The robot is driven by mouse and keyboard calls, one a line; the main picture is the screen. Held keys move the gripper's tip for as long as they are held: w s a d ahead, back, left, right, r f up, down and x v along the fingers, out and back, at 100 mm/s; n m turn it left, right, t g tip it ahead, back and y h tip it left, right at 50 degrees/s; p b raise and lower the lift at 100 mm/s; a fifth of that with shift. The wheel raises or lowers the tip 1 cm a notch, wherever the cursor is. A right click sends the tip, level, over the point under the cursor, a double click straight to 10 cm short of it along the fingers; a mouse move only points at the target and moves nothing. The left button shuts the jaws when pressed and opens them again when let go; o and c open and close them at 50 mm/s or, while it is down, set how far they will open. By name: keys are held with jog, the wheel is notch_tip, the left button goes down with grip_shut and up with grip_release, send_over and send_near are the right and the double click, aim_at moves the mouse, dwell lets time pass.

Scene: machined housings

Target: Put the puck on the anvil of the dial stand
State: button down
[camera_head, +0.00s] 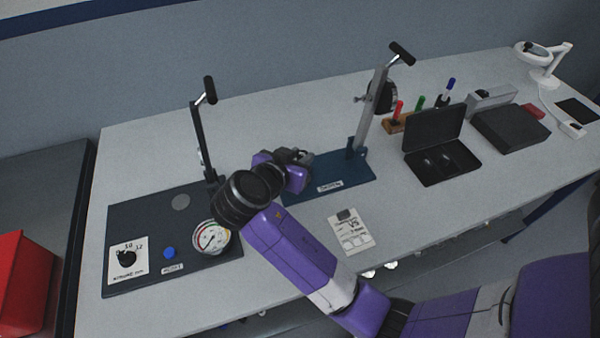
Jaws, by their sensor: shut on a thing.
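My gripper (302,158) is at the back left of a stand with a blue base (352,176), a grey upright column and a round black dial (381,97). This looks like the dial stand; its label is too small to read. My wrist and forearm cover the left part of the base, and I cannot make out the anvil. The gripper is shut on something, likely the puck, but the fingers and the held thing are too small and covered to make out. I cannot tell its height above the base.
A printed card (351,231) lies in front.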

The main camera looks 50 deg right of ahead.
jog(key=shift+f, duration=3.35)
jog(key=shift+f, duration=0.1)
jog(key=c, duration=1.2)
grip_release()
jog(key=shift+o, duration=0.2)
jog(key=shift+a+r, duration=0.1)
jog(key=shift+r, duration=0.1)
jog(key=b+v, duration=0.1)
jog(key=v, duration=1)
jog(key=shift+a, duration=0.35)
jog(key=shift+r, duration=0.15)
